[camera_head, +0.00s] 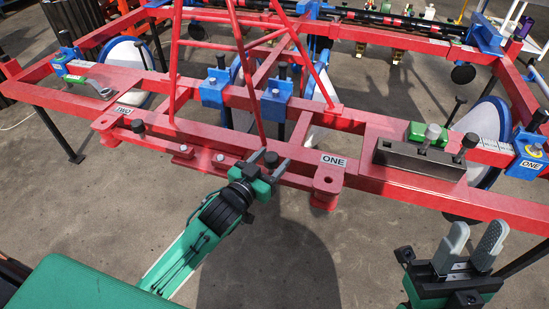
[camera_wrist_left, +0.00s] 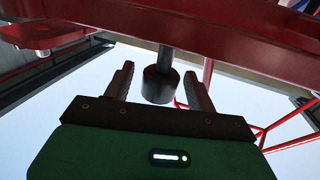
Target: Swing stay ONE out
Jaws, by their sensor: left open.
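The ONE label (camera_head: 333,160) sits on the red front beam, just above a round red pivot lug (camera_head: 328,185). A red bar, apparently stay ONE (camera_head: 298,181), runs left from that lug along the beam; my gripper partly hides it. A black knob (camera_head: 271,158) stands at the bar's left part. My left gripper (camera_head: 266,164) is open at this knob. In the left wrist view, the black knob (camera_wrist_left: 158,86) hangs on its stem between the two spread fingers, with gaps beside it. My right gripper (camera_head: 476,247) is open and empty at the lower right, apart from the frame.
A matching bar by the TWO label (camera_head: 123,110) lies further left. Red mast tubes (camera_head: 240,70) rise behind my left gripper. The ground in front of the beam (camera_head: 350,250) is clear.

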